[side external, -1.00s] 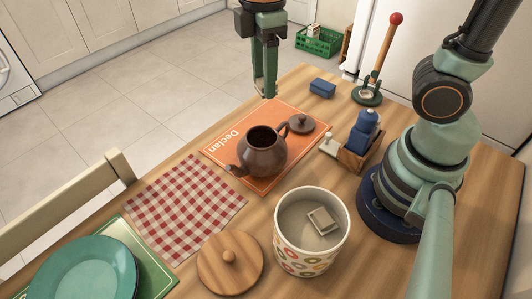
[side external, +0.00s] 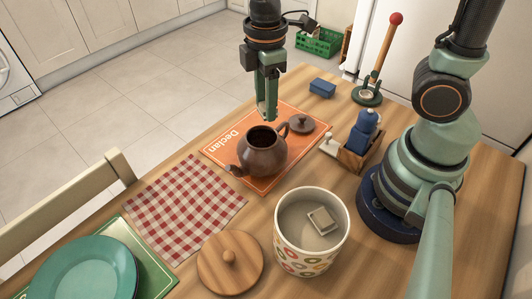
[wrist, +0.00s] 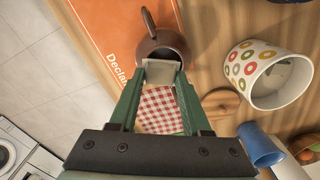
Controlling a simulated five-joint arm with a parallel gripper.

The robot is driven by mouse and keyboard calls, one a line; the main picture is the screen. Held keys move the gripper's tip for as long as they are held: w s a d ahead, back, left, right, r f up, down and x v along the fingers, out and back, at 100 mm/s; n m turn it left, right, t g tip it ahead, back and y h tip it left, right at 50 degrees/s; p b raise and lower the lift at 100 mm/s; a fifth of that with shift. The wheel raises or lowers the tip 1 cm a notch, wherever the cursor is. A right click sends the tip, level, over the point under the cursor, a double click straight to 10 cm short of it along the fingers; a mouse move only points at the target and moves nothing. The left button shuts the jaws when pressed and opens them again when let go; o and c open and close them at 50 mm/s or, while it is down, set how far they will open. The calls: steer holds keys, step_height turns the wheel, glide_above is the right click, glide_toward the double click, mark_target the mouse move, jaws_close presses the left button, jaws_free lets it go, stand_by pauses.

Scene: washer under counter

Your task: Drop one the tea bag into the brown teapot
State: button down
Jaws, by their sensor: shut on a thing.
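The brown teapot (side external: 263,158) stands uncovered on an orange mat (side external: 222,148), its dark opening facing up. Its lid (side external: 301,124) lies on the mat behind it. My gripper (side external: 269,115) points down just above and behind the teapot's opening in the side view. In the wrist view my gripper (wrist: 162,68) is shut on a pale, flat tea bag (wrist: 161,66), which overlaps the teapot (wrist: 163,44). The tea bag in my gripper cannot be made out in the side view. Another tea bag (side external: 322,220) lies inside the patterned canister (side external: 308,262).
The canister's wooden lid (side external: 230,263) lies left of it. A checked cloth (side external: 185,210) and a green plate (side external: 80,270) are at the left. A blue mill (side external: 363,130) in a wooden holder, a small blue box (side external: 322,87) and a red-topped stick stand (side external: 369,95) are at the right.

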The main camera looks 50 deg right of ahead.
steer(key=shift+c, duration=1.4)
jaws_free()
steer(key=shift+r, duration=0.1)
step_height(320, 180, up, 12)
steer(key=s+d+f+m+t, duration=0.1)
steer(key=d+f+m+t, duration=0.1)
steer(key=d+m+t, duration=0.3)
steer(key=d+m, duration=0.3)
steer(key=m, duration=0.4)
steer(key=shift+f+m+t, duration=0.15)
steer(key=shift+m+t, duration=0.15)
steer(key=shift+m, duration=0.1)
